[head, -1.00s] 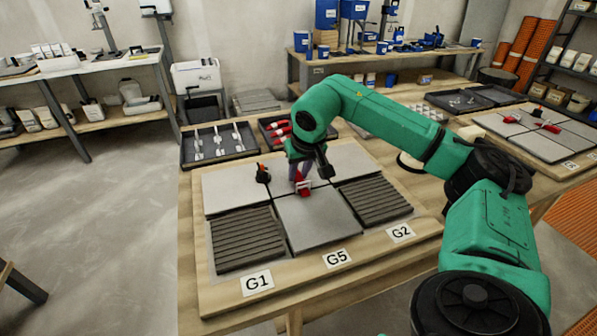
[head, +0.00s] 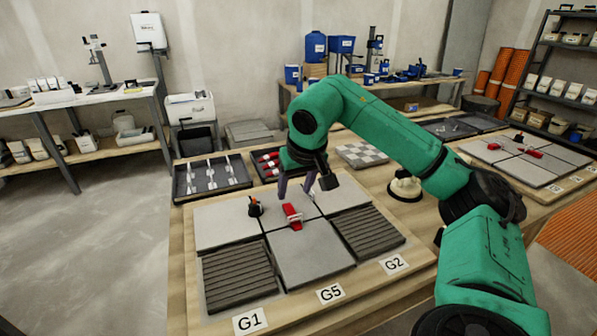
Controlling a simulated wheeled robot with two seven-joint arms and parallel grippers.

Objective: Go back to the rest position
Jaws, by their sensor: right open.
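My right gripper (head: 296,190) hangs above the tile board, its two dark fingers apart and empty. A red wedge with a pale clip (head: 292,216) sits just below and in front of the fingers, at the joint between the grey tiles, apart from them. Smooth grey tiles (head: 310,252) and ribbed dark patches (head: 238,277) lie on the wooden board, behind labels G1 (head: 250,320), G5 (head: 330,293) and G2 (head: 394,264). My left gripper is out of view.
Behind the board are a dark tray of pale clips (head: 211,178) and a tray of red wedges (head: 267,164), partly behind my arm. A second tile board (head: 525,160) is at right.

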